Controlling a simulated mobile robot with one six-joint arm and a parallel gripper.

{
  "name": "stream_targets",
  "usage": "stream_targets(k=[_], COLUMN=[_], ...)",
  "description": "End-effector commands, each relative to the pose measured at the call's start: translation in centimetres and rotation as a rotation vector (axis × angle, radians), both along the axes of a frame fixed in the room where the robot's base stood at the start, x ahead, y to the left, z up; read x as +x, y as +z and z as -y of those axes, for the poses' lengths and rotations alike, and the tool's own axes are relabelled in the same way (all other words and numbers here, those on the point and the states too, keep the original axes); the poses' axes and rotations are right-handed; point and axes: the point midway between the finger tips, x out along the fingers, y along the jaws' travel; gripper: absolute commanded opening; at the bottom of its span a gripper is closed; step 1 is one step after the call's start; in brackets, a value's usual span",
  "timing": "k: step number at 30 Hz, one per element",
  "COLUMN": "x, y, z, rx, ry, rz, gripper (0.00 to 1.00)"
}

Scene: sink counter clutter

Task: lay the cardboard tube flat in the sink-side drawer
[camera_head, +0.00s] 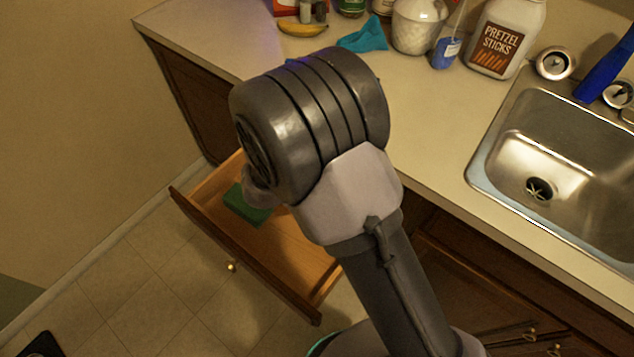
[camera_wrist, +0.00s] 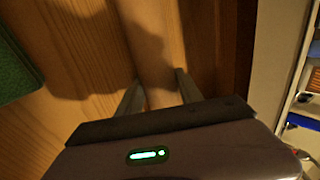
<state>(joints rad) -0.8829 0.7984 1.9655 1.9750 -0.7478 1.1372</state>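The cardboard tube (camera_wrist: 148,45) shows in the wrist view as a plain brown cylinder running from the top edge down between my fingers. My gripper (camera_wrist: 158,80) has one finger against each side of it, and the tube fills the gap. The tube is low over the wooden drawer floor; whether it touches the floor is unclear. The open sink-side drawer (camera_head: 290,245) shows in the head view under my arm, and its floor also fills much of the wrist view (camera_wrist: 75,60). My arm hides the gripper and tube in the head view.
A green object (camera_head: 246,204) lies in the drawer's left part; it also shows in the wrist view (camera_wrist: 14,72). The counter (camera_head: 440,125) above holds a pretzel sticks container (camera_head: 505,40), a banana (camera_head: 302,29) and other clutter. The sink (camera_head: 555,150) is at the right.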

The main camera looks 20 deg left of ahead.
Motion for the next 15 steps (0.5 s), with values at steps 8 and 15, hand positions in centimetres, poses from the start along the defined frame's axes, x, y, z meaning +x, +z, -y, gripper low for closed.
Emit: stream_targets(k=[8, 15], x=[-1.4, -4.7], y=[0.7, 6.4], z=[0.0, -1.6], rx=[-0.004, -0.001], ry=[-0.005, 0.001], rz=[-0.015, -0.006], gripper=[0.68, 0.68])
